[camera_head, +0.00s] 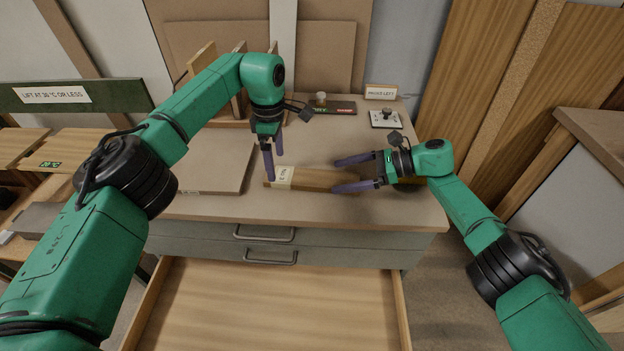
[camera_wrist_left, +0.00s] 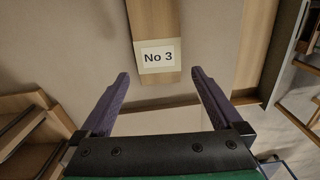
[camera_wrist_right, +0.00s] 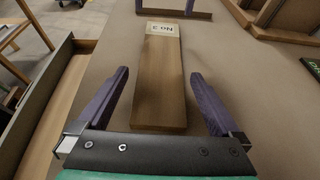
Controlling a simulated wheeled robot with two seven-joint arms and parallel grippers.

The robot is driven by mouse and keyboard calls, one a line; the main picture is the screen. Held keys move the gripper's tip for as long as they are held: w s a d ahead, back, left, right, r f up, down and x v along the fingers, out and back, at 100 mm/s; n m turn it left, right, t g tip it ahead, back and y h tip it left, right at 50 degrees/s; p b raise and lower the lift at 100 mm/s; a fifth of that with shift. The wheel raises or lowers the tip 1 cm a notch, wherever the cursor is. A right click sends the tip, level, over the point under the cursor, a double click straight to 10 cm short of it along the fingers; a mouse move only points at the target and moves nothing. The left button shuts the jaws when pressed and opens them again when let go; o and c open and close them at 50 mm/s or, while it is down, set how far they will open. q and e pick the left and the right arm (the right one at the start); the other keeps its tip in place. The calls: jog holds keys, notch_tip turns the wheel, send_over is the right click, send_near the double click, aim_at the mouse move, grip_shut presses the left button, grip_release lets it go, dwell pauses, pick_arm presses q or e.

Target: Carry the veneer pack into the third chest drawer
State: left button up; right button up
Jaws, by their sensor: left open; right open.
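The veneer pack (camera_head: 318,180), a flat brown wooden strip with a white "No 3" label at its left end, lies on the chest top (camera_head: 240,209). The pack also shows in the left wrist view (camera_wrist_left: 150,22) and the right wrist view (camera_wrist_right: 160,85). My left gripper (camera_head: 273,163) is open at the labelled end, its fingers apart from the pack. My right gripper (camera_head: 337,175) is open at the other end, its fingers on either side of the pack; contact cannot be told. Below two shut drawers, the third drawer (camera_head: 270,310) is pulled out and its visible floor is bare.
A flat board (camera_head: 205,165) lies left of the pack. A wooden rack (camera_head: 232,105), a dark device with a knob (camera_head: 335,108), a small sign (camera_head: 381,92) and a switch plate (camera_head: 385,119) stand at the back. A signed green beam (camera_head: 80,95) is at left.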

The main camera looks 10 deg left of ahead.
aim_at(278, 174)
pick_arm(q)
notch_tip(278, 174, down, 4)
jog(key=shift+w+f, duration=0.1)
pick_arm(e)
jog(key=x, duration=0.4)
jog(key=shift+w, duration=0.15)
pick_arm(q)
jog(key=shift+c, duration=0.6)
pick_arm(e)
jog(key=shift+c, duration=0.6)
pick_arm(q)
jog(key=c, duration=1.3)
pick_arm(e)
jog(key=c, duration=1.3)
